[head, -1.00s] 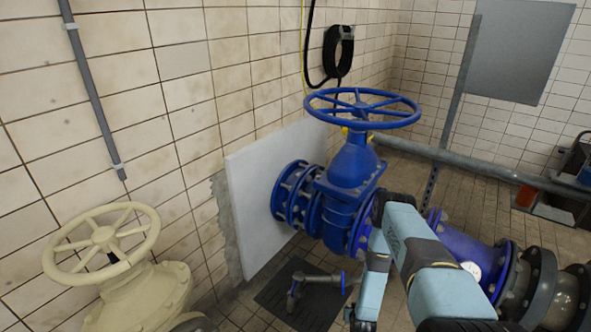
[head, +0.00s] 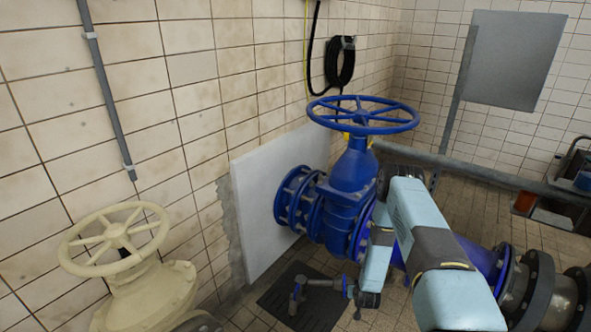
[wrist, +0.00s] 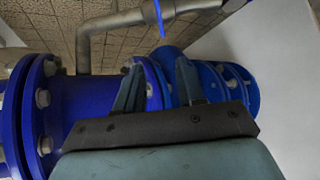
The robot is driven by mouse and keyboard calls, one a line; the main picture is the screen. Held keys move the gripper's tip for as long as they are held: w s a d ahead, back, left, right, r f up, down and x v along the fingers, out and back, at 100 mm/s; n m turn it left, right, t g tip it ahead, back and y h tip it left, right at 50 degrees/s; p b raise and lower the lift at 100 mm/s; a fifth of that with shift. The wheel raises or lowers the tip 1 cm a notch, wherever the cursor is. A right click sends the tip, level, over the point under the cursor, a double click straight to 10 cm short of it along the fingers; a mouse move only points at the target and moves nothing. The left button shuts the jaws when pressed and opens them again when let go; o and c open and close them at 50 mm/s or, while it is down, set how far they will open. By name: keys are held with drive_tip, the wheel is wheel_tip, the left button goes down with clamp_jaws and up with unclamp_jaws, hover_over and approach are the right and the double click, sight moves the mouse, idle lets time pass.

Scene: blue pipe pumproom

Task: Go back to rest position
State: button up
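My light-blue arm (head: 435,250) reaches up from the lower right in the head view and bends down in front of the big blue valve (head: 345,205). Its gripper end is not clearly visible there. In the wrist view my gripper (wrist: 158,66) shows two dark teal fingers standing apart with nothing held between them. The blue pipe (wrist: 88,100) with bolted flanges lies behind the fingers; I cannot tell whether they touch it. The blue handwheel (head: 362,115) sits on top of the valve, clear of my arm.
A cream valve with a handwheel (head: 115,240) stands at the lower left by the tiled wall. A small grey pipe with blue fittings (head: 320,284) stands low by a dark floor grate (head: 275,300). A grey rail (head: 470,168) crosses behind. Open tiled floor lies at right.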

drive_tip(key=w+r, duration=0.5)
drive_tip(key=r, duration=0.7)
drive_tip(key=w+r, duration=0.4)
drive_tip(key=r, duration=0.8)
drive_tip(key=s+r+g, duration=0.1)
drive_tip(key=s+r, duration=0.1)
drive_tip(key=r, duration=1.1)
drive_tip(key=s+r, duration=0.2)
drive_tip(key=r, duration=1.1)
drive_tip(key=s+a+r+g, duration=0.1)
drive_tip(key=s+r, duration=1.7)
drive_tip(key=r, duration=0.3)
drive_tip(key=s+r, duration=0.3)
drive_tip(key=s, duration=0.8)
drive_tip(key=s+r+g, duration=0.1)
drive_tip(key=s+r, duration=0.2)
drive_tip(key=s, duration=0.9)
drive_tip(key=shift+a+r, duration=0.2)
drive_tip(key=shift+a, duration=0.1)
